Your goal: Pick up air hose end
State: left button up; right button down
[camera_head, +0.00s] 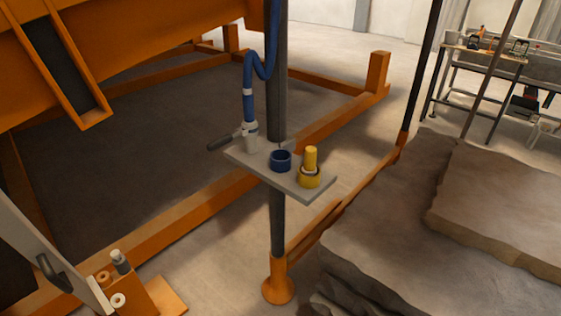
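A blue air hose (249,104) comes down from the top beside a dark post, bends, and runs down to its end. The air hose end (250,132) is a light grey fitting with a dark handle (221,142) sticking out to the left. It stands upright at the left end of a small grey shelf (242,161) on the post. I cannot tell whether it sits in a holder. Neither of my grippers shows in the head view.
On the shelf are a dark blue ring-shaped cup (280,160) and a yellow cylindrical piece (310,165). The dark post (277,210) carries the shelf. Orange frame beams (170,226) lie behind and left. Stone-like slabs (430,250) fill the lower right. A workbench (484,55) stands far right.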

aim_at(249, 120)
jog(key=k, duration=0.5)
jog(key=u, duration=1.05)
jog(key=i, duration=1.4)
jog(key=z, duration=2.3)
